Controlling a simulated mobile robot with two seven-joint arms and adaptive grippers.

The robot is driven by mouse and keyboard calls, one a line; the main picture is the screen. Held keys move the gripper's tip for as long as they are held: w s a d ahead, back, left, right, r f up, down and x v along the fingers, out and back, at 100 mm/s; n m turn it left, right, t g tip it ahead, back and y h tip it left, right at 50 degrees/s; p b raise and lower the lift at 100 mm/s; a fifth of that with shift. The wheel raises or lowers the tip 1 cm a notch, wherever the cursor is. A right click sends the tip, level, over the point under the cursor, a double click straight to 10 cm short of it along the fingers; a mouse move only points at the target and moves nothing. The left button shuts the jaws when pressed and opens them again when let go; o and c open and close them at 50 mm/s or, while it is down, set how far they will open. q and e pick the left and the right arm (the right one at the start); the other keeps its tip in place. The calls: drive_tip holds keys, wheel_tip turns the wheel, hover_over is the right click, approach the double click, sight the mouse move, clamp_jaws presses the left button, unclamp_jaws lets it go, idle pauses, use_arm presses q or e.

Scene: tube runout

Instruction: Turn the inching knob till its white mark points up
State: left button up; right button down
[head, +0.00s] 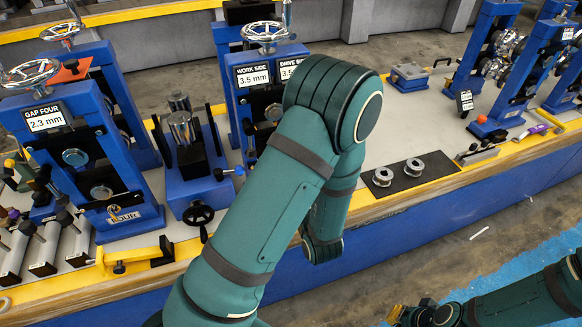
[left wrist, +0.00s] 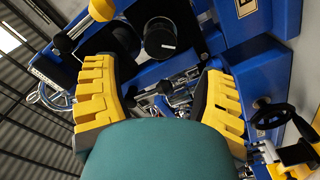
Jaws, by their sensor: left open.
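A black round knob (left wrist: 160,40) with a small white mark on its face shows in the left wrist view; I take it for the inching knob. The mark sits a little below and right of the face's middle in that tilted picture. My left gripper (left wrist: 158,97) is open, its yellow fingers apart and nothing between them; the knob lies beyond the fingertips, and I see no contact. In the head view my left forearm hides the left gripper and the knob. My right gripper (head: 412,314) shows only partly at the bottom edge, and its opening is unclear.
A blue stand labelled GAP FOUR 2.3 mm (head: 46,117) and another labelled 3.5 mm (head: 253,76) rise from the bench, topped by handwheels. A black handwheel (head: 198,213) sits low at the front. A dark mat (head: 408,186) carries two metal spools.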

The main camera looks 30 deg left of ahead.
use_arm(q)
drive_tip(key=x, duration=0.6)
drive_tip(key=shift+w+a, duration=0.25)
drive_tip(key=shift+w, duration=0.05)
drive_tip(key=c, duration=0.9)
